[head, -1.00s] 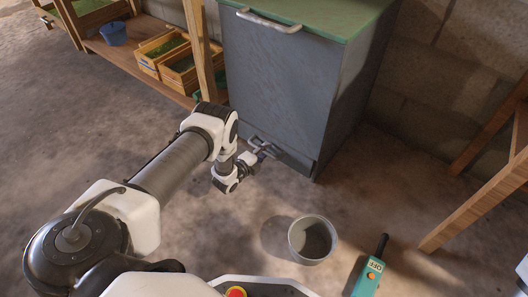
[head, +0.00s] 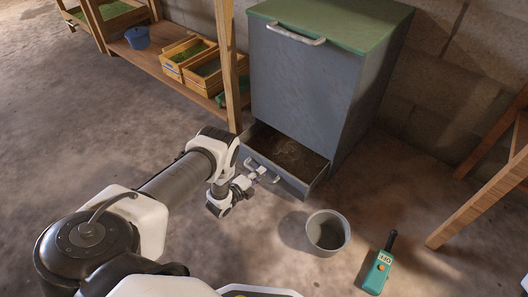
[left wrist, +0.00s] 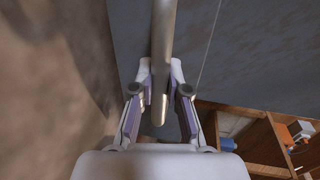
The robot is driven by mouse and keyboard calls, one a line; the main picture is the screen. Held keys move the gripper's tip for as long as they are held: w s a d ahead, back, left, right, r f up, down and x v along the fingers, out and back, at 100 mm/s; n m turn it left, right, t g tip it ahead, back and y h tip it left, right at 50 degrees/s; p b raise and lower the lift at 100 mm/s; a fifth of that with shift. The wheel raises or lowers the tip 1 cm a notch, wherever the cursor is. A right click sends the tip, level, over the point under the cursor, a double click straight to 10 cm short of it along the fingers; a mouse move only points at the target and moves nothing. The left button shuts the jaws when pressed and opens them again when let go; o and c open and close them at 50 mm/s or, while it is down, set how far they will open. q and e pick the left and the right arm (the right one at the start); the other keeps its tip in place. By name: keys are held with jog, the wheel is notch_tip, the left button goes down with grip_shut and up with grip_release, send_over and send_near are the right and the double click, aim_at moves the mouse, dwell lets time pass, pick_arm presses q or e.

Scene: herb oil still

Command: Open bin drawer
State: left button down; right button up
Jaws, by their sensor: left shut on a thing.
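The grey bin (head: 303,85) with a green lid stands against the block wall. Its low drawer (head: 312,166) is pulled partly out at the bottom, and dark brown matter shows inside. My left gripper (head: 257,175) is at the handle on the drawer's front. In the left wrist view the handle bar (left wrist: 161,60) runs between the fingers, and the left gripper (left wrist: 160,100) is shut on it. My right gripper is not in view.
A grey bucket (head: 328,232) stands on the floor just in front of the drawer. A teal handheld device (head: 378,272) lies to its right. A wooden shelf with crates (head: 186,52) is at the left, and wooden legs (head: 480,205) at the right. Floor at left is clear.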

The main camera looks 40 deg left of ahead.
pick_arm(q)
jog(key=f+p+v, duration=0.1)
jog(key=p+v, duration=0.2)
jog(key=v, duration=0.5)
jog(key=shift+s+f, duration=0.3)
jog(key=shift+f, duration=0.05)
jog(key=c, duration=1.1)
grip_release()
jog(key=shift+c, duration=0.2)
jog(key=v, duration=1.2)
